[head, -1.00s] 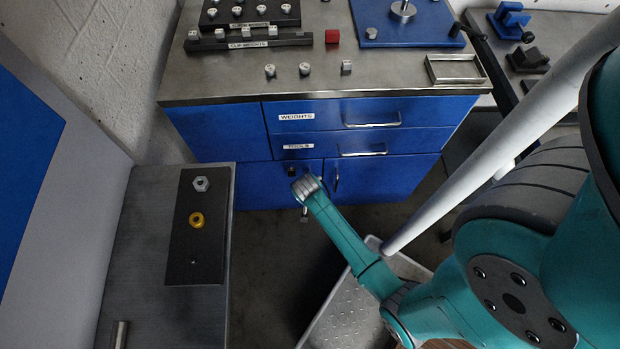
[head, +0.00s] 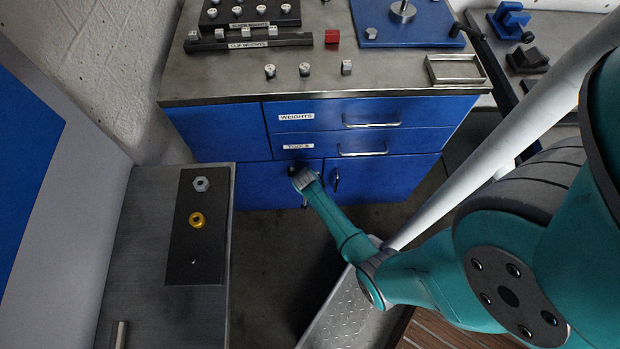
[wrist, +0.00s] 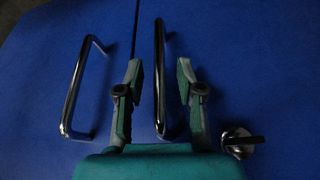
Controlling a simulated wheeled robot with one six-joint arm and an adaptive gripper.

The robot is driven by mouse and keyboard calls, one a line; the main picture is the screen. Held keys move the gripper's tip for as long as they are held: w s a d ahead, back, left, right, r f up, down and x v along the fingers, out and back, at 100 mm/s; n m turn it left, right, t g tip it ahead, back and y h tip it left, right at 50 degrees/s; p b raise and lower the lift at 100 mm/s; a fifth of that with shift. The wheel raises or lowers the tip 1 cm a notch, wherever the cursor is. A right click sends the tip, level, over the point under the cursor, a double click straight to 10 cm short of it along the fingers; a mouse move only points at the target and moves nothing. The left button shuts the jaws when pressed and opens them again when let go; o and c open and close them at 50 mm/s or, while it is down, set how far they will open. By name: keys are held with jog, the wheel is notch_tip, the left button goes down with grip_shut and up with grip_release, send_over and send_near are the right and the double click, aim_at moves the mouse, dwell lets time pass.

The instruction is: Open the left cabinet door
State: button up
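The left cabinet door (head: 258,187) is blue and looks closed. In the wrist view, which looks turned round, my gripper (wrist: 161,78) is open, with one finger on each side of the left door's metal bar handle (wrist: 160,115). I cannot tell whether the fingers reach around the bar or touch it. A lock with a dark key or knob (wrist: 240,141) is to the right there. The right door's handle (wrist: 82,90) is to the left, past the door seam.
Two drawers (head: 370,113) with bar handles are above the doors. The metal worktop (head: 220,78) holds weights and a blue plate. A grey side table (head: 140,270) stands at the left. A metal tray-like surface (head: 345,320) lies below my arm. The floor before the left door is clear.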

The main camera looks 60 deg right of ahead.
jog(key=shift+w+d+f, duration=0.1)
jog(key=shift+d+f, duration=0.05)
jog(key=shift+f, duration=0.3)
grip_shut()
